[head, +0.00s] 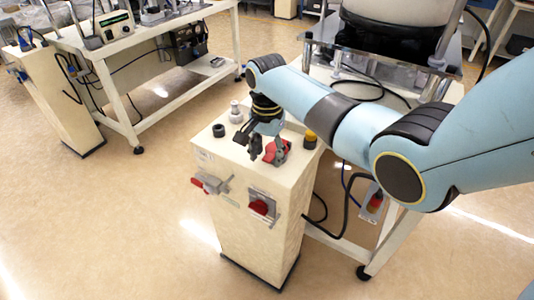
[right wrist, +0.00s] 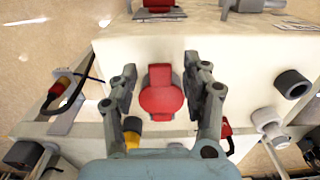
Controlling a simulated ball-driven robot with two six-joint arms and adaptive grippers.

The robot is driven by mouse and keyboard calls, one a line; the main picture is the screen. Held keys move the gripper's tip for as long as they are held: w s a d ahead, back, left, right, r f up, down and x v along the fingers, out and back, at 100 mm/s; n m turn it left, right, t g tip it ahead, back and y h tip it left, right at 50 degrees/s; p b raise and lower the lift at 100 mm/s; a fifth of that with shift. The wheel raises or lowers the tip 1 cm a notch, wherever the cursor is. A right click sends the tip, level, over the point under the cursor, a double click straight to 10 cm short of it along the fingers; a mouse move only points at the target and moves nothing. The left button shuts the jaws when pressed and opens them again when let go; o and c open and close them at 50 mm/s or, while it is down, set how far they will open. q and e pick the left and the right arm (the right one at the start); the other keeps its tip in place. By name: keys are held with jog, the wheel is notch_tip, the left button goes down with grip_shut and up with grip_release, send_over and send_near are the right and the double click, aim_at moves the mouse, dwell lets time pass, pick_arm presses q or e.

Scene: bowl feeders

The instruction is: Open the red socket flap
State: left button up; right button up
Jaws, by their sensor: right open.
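The red socket flap (right wrist: 160,98) is on the top face of the cream cabinet (head: 257,247). In the right wrist view it has a round lid below a narrower red hinge part, and it lies between my two fingers. In the head view the red socket flap (head: 276,154) is partly hidden by my gripper. My right gripper (head: 267,148) is open above the cabinet top. In the right wrist view the fingers of my right gripper (right wrist: 161,75) stand left and right of the flap, with a gap on each side. My left gripper is not in view.
A black ring (head: 219,130), a grey-white knob (head: 236,112) and a yellow-black knob (head: 310,138) stand on the cabinet top. A red socket (head: 262,207) and a grey-red fitting (head: 210,183) stick out from its front. A white workbench (head: 130,45) stands at left. Floor between is clear.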

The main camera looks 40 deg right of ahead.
jog(key=shift+c, duration=0.5)
grip_shut()
jog(key=shift+r, duration=0.2)
